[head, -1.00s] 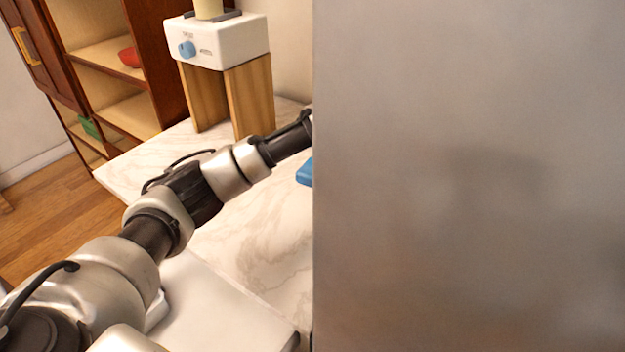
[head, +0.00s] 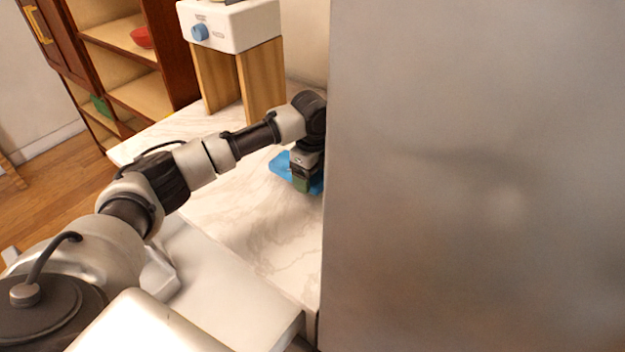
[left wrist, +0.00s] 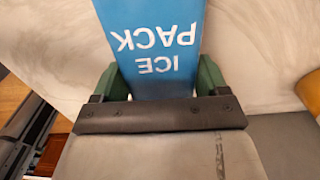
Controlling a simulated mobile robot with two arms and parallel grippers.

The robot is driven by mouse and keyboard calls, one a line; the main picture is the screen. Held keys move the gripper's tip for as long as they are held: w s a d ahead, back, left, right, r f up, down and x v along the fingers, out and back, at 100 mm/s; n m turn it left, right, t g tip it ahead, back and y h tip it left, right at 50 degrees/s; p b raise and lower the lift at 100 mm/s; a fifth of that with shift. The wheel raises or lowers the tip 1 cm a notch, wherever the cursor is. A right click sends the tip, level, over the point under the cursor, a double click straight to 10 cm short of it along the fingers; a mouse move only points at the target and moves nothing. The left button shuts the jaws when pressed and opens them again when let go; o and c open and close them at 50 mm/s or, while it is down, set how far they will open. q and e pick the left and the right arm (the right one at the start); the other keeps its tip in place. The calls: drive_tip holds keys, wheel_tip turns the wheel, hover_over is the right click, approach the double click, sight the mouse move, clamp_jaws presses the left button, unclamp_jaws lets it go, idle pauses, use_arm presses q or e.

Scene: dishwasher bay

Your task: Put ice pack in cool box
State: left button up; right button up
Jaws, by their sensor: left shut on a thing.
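The ice pack (head: 281,165) is a flat blue slab, partly hidden behind my left gripper and the grey panel in the head view. In the left wrist view the ice pack (left wrist: 155,45) shows white "ICE PACK" lettering and lies between the green fingers. My left gripper (head: 302,184) is shut on it, over the marble counter; it also shows in the left wrist view (left wrist: 156,80). I cannot tell whether the pack touches the counter. The cool box is not in view. My right gripper is not in view.
A large grey panel (head: 480,180) fills the right of the head view and hides what is behind it. The marble counter (head: 255,215) is clear in front. A white device with a blue knob (head: 235,25) stands on wooden supports at the back.

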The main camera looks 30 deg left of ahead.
use_arm(q)
drive_tip(key=shift+f, duration=1.25)
drive_tip(key=o, duration=1.1)
drive_tip(key=shift+f, duration=0.1)
